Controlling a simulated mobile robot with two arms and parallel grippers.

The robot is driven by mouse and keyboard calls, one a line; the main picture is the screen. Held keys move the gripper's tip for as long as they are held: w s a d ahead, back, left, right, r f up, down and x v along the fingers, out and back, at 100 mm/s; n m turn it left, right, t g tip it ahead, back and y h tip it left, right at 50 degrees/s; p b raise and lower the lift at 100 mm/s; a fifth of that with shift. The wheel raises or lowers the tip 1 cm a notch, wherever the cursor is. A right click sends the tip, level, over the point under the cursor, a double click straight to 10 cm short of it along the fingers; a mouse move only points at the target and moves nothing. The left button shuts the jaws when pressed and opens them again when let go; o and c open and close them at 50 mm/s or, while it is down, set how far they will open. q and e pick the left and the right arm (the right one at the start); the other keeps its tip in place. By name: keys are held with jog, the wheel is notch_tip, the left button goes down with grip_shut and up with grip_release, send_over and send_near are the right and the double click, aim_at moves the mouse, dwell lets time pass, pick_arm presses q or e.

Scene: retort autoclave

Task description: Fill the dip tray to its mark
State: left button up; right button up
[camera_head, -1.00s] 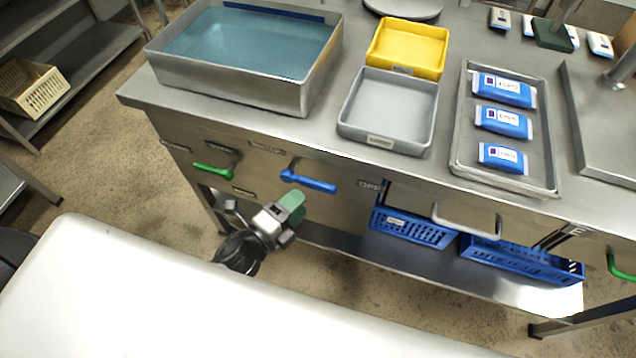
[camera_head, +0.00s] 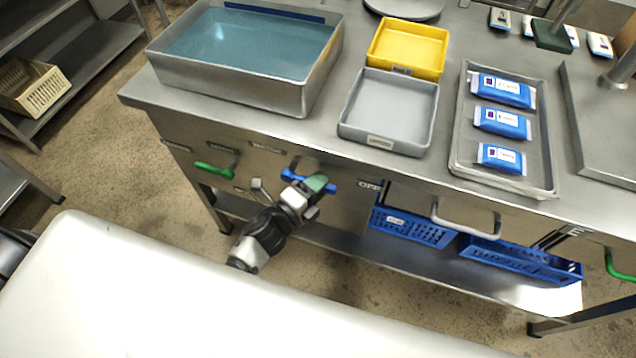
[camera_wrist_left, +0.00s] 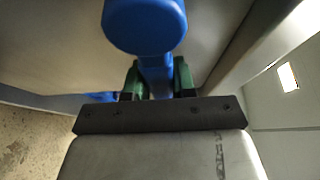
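The steel dip tray (camera_head: 230,92) stands on the bench at the upper left with blue-green liquid in it. I cannot make out a fill mark on it. A blue lever handle (camera_head: 315,181) sits on the bench front. My left gripper (camera_head: 316,183) is at this blue handle. In the left wrist view, its green fingers (camera_wrist_left: 158,80) lie on both sides of the stem of the blue handle (camera_wrist_left: 145,25), close against it. Whether they press on it is not clear. My right gripper is not in view.
A green handle (camera_head: 213,171) is left of the blue one; another green handle (camera_head: 618,268) is far right. A grey bin (camera_head: 390,108), a yellow bin (camera_head: 408,45) and a tray (camera_head: 505,185) with blue packets stand on the bench. Blue crates (camera_head: 412,228) sit below.

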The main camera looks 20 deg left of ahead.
pick_arm(q)
grip_shut()
jog(key=shift+a+f+m+g+y, duration=0.15)
jog(key=shift+f+m+g, duration=0.15)
jog(key=shift+f+m, duration=0.4)
jog(key=shift+a+f+m+g+y, duration=0.15)
jog(key=shift+f+m+g, duration=0.2)
jog(key=shift+m, duration=0.55)
jog(key=shift+d, duration=0.1)
jog(key=o, duration=0.6)
grip_release()
jog(key=shift+o, duration=0.2)
jog(key=v, duration=1.1)
jog(key=shift+b, duration=0.3)
jog(key=shift+w+d+f, duration=0.1)
